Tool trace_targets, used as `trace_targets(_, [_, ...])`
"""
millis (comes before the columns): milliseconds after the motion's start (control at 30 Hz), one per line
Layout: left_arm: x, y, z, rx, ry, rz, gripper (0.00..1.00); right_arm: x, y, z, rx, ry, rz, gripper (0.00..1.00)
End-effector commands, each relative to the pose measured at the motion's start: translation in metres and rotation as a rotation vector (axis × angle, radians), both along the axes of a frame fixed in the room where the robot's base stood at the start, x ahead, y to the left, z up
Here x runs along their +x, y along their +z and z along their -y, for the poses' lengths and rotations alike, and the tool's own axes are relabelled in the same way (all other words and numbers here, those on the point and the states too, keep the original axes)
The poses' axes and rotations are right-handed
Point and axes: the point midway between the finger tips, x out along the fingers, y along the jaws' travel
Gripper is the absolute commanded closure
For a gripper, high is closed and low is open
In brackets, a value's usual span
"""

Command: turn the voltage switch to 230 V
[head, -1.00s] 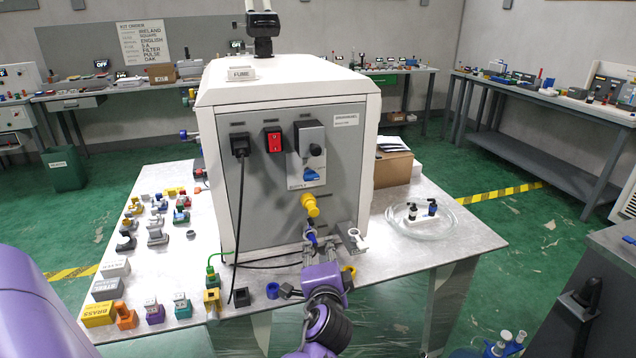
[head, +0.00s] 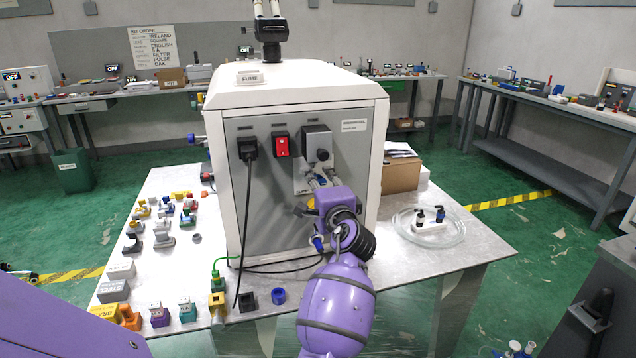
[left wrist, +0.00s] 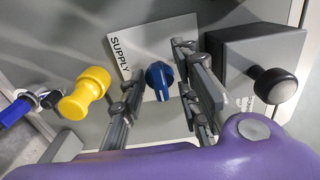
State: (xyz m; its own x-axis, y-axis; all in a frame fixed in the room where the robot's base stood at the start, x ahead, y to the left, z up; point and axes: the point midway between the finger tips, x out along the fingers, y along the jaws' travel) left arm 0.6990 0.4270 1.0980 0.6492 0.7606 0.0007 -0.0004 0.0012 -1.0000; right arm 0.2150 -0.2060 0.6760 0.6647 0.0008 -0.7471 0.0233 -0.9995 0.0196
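The voltage switch is a blue knob (left wrist: 158,78) on a white plate marked SUPPLY (left wrist: 122,42), seen in the left wrist view. My left gripper (left wrist: 161,70) is open, with its fingers on either side of the knob. I cannot tell whether either finger touches it. In the head view my left gripper (head: 318,181) is in front of the machine's grey rear panel (head: 267,190) and hides the knob. Part of the plate (head: 301,186) shows beside the fingers. The voltage markings are not readable. My right gripper is not in view.
A yellow fitting (left wrist: 85,92) projects beside the left finger, and a grey box with a black knob (left wrist: 272,86) is close to the right finger. A red switch (head: 281,145) and black plug (head: 246,149) are further left on the panel. A glass dish (head: 428,225) stands right.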

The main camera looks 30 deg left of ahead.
Motion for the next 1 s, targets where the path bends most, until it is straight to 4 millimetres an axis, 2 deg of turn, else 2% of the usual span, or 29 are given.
trace_targets(300, [0.0025, -0.0009, -0.0030, -0.001, 0.000, 0.000, 0.70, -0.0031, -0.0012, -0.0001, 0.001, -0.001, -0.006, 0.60])
trace_targets(533, [0.0025, 0.0004, -0.0027, 0.000, -0.001, 0.001, 1.00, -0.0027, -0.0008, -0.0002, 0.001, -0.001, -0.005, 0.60])
trace_targets(1000, [0.0028, 0.0045, -0.0026, -0.049, -0.002, 0.073, 1.00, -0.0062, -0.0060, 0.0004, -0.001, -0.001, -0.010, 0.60])
